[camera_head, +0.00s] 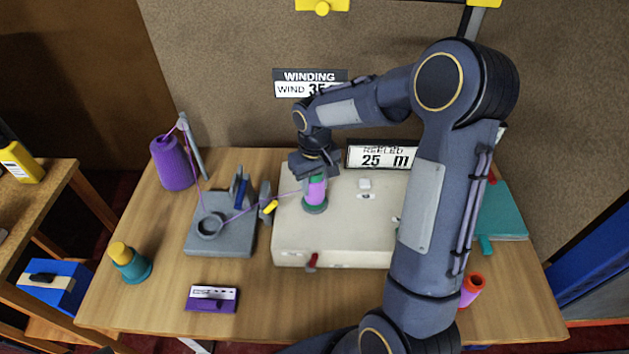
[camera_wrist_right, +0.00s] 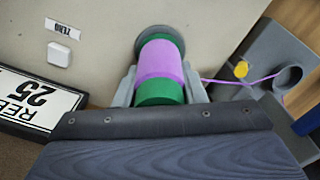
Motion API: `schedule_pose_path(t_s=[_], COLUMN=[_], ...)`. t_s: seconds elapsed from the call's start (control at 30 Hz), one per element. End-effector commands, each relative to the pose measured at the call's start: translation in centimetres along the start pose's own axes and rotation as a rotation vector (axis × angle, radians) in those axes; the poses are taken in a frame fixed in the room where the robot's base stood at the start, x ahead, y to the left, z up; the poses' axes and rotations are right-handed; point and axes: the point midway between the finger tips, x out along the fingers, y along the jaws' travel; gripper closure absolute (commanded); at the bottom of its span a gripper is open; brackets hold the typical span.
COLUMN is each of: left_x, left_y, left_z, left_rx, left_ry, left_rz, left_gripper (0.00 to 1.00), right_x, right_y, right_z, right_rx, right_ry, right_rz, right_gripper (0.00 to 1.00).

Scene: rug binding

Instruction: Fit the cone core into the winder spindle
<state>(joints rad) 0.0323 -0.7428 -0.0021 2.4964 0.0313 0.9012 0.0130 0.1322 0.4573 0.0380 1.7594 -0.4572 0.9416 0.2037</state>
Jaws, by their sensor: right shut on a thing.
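My right gripper (camera_head: 315,178) is over the cream winder box (camera_head: 290,240), its fingers pointing down. It is shut on a green core wound with lilac yarn (camera_head: 316,191). In the right wrist view, the fingers sit on both sides of this lilac-and-green core (camera_wrist_right: 160,60). The spindle is hidden, so I cannot tell how deep the core sits. A lilac thread runs from it to the left. My left gripper is out of view.
Left of the box is a grey thread stand (camera_head: 225,245) with a purple yarn cone (camera_head: 172,163) behind. A teal cone with a yellow top (camera_head: 130,264) and a purple-white card (camera_head: 211,299) stand in front. An orange-rimmed tube (camera_head: 472,288) and teal folder (camera_head: 503,213) are right.

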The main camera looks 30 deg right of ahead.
Motion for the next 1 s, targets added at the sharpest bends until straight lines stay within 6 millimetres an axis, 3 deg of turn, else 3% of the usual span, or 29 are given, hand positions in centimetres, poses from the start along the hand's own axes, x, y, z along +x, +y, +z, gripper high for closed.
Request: schedule_pose_path(t_s=[0.13, 0.17, 0.3, 0.7, 1.0], left_x=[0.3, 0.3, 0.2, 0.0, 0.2], left_y=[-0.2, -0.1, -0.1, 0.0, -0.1], left_z=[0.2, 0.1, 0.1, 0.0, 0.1], left_rx=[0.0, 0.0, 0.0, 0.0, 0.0], left_ry=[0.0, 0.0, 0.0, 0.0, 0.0], left_rz=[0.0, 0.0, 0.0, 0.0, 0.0], left_gripper=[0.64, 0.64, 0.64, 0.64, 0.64], right_x=[0.5, 0.3, 0.3, -0.5, -6.5], right_y=[0.0, 0.0, 0.0, 0.0, 0.0], right_z=[0.0, 0.0, 0.0, -0.1, -0.1], right_rx=[0.0, 0.0, 0.0, 0.0, -0.001], right_ry=[0.0, 0.0, 0.0, 0.002, 0.006], right_rz=[0.0, 0.0, 0.0, 0.001, 0.0], right_gripper=[0.86, 0.6, 0.42, 0.41, 0.41])
